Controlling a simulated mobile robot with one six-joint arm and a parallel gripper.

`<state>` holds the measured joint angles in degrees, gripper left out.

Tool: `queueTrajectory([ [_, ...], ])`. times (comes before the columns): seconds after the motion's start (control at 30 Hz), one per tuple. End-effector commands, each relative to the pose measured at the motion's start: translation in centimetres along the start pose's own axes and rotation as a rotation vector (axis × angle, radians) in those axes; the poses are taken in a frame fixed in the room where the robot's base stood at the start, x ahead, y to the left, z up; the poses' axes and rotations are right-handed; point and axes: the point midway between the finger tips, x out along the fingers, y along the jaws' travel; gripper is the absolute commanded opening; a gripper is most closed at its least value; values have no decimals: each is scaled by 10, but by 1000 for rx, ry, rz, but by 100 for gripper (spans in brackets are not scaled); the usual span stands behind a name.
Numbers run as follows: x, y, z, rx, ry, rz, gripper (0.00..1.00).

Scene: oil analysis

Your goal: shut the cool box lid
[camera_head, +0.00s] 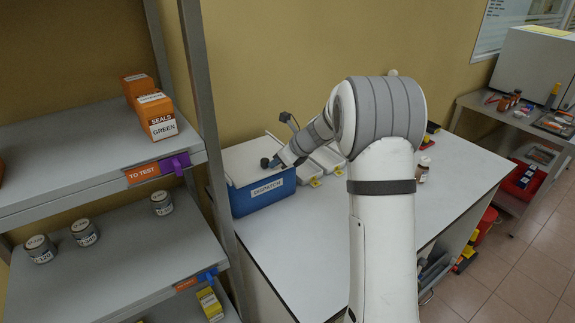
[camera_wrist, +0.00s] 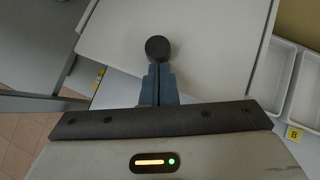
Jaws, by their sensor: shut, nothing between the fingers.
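The cool box (camera_head: 264,193) is blue with a DISPATCH label and stands at the left end of the white bench. Its white lid (camera_head: 244,160) lies across the top and looks flat. In the wrist view the lid (camera_wrist: 205,60) fills the upper middle. My gripper (camera_head: 270,162) is shut and empty, low over the front part of the lid. In the wrist view my gripper (camera_wrist: 159,78) has its fingers together, with a dark round knob at their tips. I cannot tell whether the fingers touch the lid.
White trays (camera_head: 327,158) with yellow tags stand right of the box; one tray (camera_wrist: 304,90) shows in the wrist view. A grey shelf (camera_head: 90,160) with orange boxes (camera_head: 156,117) and jars stands close at left. The bench front (camera_head: 300,240) is clear.

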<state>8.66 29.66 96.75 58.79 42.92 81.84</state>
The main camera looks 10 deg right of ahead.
Motion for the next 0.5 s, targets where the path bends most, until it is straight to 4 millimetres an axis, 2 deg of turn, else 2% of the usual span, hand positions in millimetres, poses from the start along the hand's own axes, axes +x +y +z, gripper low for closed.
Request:
queueTrajectory([
  [0.03, 4, -3, 9, -2, 0, 2, 0],
  [0.2, 16, -12, 20, -1, 0, 1, 0],
  [0.5, 22, -14, 24, -2, -2, -1, 0],
])
